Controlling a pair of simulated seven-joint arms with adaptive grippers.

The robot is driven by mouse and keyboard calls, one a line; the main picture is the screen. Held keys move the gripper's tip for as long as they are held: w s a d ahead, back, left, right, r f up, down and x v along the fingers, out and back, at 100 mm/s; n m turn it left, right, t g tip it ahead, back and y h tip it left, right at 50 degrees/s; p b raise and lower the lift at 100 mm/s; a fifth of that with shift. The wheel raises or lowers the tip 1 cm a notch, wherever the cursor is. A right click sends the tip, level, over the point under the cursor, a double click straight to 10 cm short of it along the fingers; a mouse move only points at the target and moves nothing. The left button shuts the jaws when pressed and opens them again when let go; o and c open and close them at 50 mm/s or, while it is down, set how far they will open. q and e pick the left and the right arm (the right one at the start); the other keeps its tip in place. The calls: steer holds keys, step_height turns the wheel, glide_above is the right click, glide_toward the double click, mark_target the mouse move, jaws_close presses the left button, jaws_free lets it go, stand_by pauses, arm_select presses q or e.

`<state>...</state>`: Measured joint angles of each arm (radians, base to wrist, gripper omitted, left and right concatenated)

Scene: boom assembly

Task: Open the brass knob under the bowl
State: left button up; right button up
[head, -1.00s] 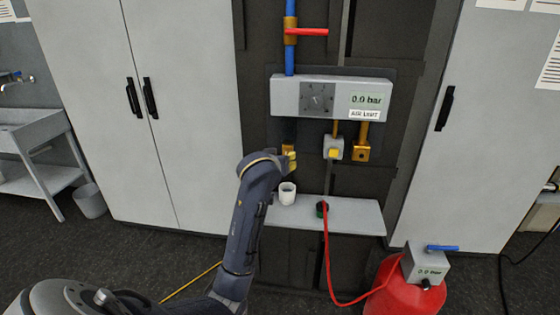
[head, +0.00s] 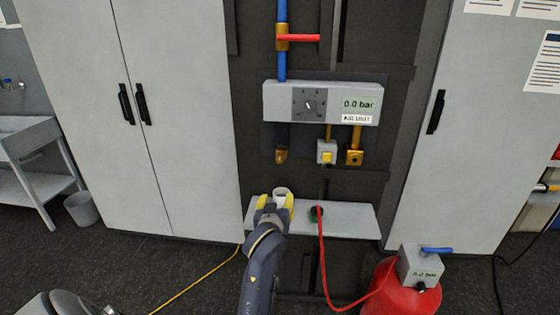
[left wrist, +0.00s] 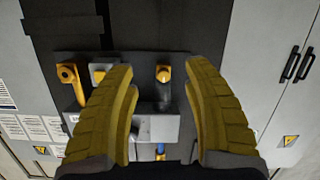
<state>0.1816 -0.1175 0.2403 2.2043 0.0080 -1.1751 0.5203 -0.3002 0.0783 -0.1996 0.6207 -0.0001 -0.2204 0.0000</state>
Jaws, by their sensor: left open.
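The brass knob (head: 281,156) hangs below the dark bowl (head: 283,136) at the left underside of the grey air unit (head: 323,103). My left gripper (head: 275,201) is open, lower than the knob at about shelf height in the picture, and its fingers are apart from the knob. In the left wrist view the knob (left wrist: 163,74) appears between the two yellow fingers (left wrist: 160,68), at a distance, with the bowl (left wrist: 164,94) beyond it. Nothing is gripped. My right gripper is not in view.
A white cup (head: 281,191) on the shelf (head: 349,217) shows behind my left fingers. A yellow button (head: 327,157) and a brass fitting (head: 354,156) hang to the right of the knob. A red hose (head: 322,255) runs from the shelf to a red tank (head: 403,293).

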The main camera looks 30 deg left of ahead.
mark_target(280, 161)
arm_select(q)
step_height(280, 161, up, 5)
steer(key=m+t+y, duration=0.1)
steer(key=t+y, duration=0.1)
steer(key=x, duration=1.7)
steer(key=shift+w+a, duration=0.2)
steer(key=shift+a, duration=0.05)
jaws_close()
